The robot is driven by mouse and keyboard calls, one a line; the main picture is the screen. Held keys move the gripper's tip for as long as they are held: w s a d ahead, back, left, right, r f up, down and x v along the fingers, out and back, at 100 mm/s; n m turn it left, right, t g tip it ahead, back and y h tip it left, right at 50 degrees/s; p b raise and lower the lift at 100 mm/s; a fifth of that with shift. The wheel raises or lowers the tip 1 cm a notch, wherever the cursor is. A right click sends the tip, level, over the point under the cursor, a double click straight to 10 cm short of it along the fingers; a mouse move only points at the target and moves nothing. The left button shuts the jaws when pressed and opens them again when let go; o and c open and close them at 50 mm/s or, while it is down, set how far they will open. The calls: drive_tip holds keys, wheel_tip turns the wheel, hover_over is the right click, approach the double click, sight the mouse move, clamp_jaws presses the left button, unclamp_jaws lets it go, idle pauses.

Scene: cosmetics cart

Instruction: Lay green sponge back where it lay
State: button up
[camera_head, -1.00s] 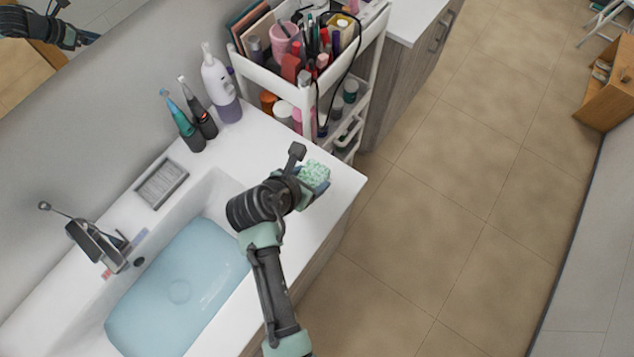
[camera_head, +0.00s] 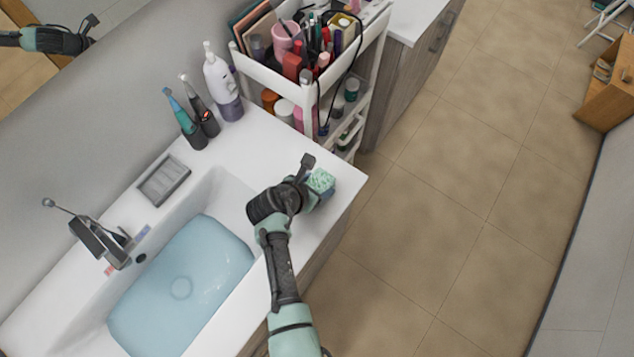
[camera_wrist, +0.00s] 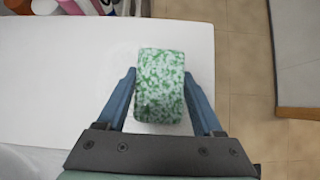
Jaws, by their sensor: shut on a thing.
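The green sponge (camera_head: 321,182) is a speckled green and white block near the right end of the white sink counter (camera_head: 262,143). In the wrist view the sponge (camera_wrist: 160,84) sits between the two blue fingers of my gripper (camera_wrist: 160,103), which is shut on it. White counter top shows behind and around the sponge. I cannot tell whether its underside touches the counter. My gripper (camera_head: 314,187) in the head view is partly hidden by my wrist.
A blue-tinted basin (camera_head: 180,285) and a faucet (camera_head: 100,240) lie to the left. A soap dish (camera_head: 165,181), electric toothbrushes (camera_head: 190,128) and a white bottle (camera_head: 222,85) stand along the wall. A loaded cosmetics cart (camera_head: 300,85) stands behind the counter. The counter's front right edge is close to the sponge.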

drive_tip(key=o, duration=1.3)
